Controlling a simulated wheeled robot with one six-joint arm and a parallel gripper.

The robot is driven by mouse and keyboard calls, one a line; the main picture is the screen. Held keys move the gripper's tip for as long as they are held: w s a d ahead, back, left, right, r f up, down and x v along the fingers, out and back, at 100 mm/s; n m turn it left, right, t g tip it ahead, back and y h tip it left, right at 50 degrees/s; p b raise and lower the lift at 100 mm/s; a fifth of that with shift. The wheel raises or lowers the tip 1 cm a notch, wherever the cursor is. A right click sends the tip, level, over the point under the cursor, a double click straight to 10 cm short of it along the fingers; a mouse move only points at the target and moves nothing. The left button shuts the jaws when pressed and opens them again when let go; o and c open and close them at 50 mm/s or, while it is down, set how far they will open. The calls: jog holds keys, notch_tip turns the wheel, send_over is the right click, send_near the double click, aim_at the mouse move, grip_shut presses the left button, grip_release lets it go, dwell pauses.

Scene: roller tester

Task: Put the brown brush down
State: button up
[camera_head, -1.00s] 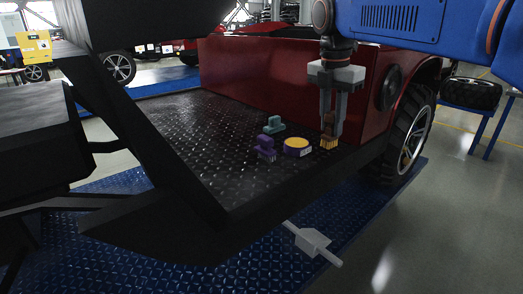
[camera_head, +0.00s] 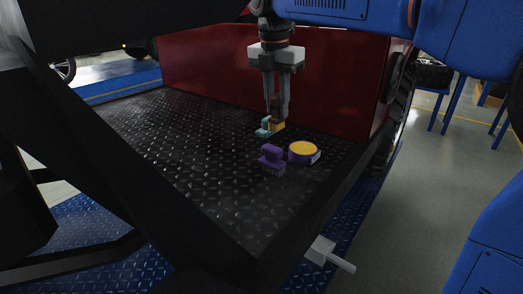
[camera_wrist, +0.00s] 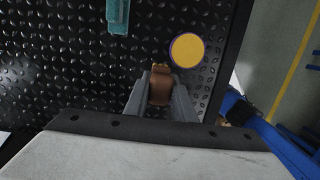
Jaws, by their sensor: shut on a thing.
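My gripper (camera_head: 276,113) points straight down over the black diamond-plate truck bed (camera_head: 175,135) and is shut on the brown brush (camera_head: 275,108). The brush has a brown handle and yellowish bristles that point down. In the wrist view the brush (camera_wrist: 160,88) sits between the two fingers. In the head view it overlaps the teal brush (camera_head: 264,131), so I cannot tell from there whether its bristles touch the bed. In the wrist view the brown brush and the teal brush (camera_wrist: 118,15) are apart.
A purple brush (camera_head: 271,160) and a round purple tin with a yellow top (camera_head: 303,151) stand on the bed near its front right. A red wall (camera_head: 270,90) rises behind. The left part of the bed is clear.

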aim_at(274, 96)
jog(key=shift+f, duration=4.6)
jog(key=shift+f, duration=0.15)
jog(key=o, duration=1.1)
jog(key=shift+c, duration=0.2)
jog(key=r, duration=0.8)
jog(key=s+a+r, duration=0.1)
jog(key=r, duration=0.3)
jog(key=shift+s+r, duration=0.1)
